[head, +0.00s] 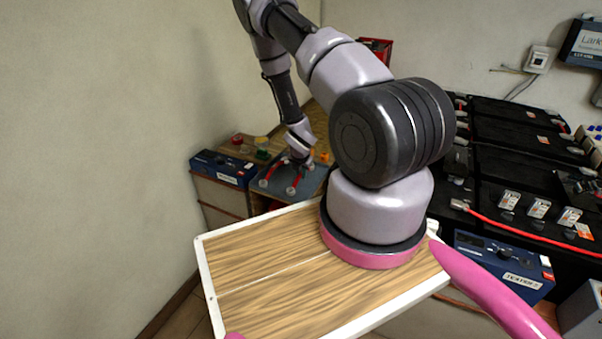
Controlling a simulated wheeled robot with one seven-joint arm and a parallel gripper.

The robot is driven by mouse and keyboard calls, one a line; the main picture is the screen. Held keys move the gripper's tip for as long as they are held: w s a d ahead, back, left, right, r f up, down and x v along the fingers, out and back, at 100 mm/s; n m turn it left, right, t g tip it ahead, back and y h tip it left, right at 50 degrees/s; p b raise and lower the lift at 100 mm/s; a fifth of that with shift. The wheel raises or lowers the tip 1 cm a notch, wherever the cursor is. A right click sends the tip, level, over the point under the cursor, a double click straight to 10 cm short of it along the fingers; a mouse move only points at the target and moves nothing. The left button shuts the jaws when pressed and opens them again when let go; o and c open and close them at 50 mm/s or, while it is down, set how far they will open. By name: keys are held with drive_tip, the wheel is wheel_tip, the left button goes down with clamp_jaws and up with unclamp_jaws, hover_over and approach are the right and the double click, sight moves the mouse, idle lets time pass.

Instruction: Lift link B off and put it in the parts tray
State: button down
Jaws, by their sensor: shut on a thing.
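My gripper (298,163) is small and far off at the end of my arm. It is shut on a red link (270,173), whose two red legs end in grey ring-like lugs and hang down and apart. No letter on this link can be read. The link is over the blue-grey parts tray (311,182) on the low cabinet at the back. Whether the lugs touch the tray surface or hang just above it, I cannot tell. The fingertips are too small to see clearly.
A blue device box (222,168) stands left of the tray, with red and green round items (262,146) behind it. Orange pieces (321,156) lie nearby. Black battery units (510,160) with a long red cable (530,233) fill the right. A blue tester (500,265) stands in front.

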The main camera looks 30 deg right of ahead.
drive_tip(key=shift+f, duration=0.2)
drive_tip(key=shift+c, duration=1.8)
unclamp_jaws()
drive_tip(key=shift+r, duration=4.05)
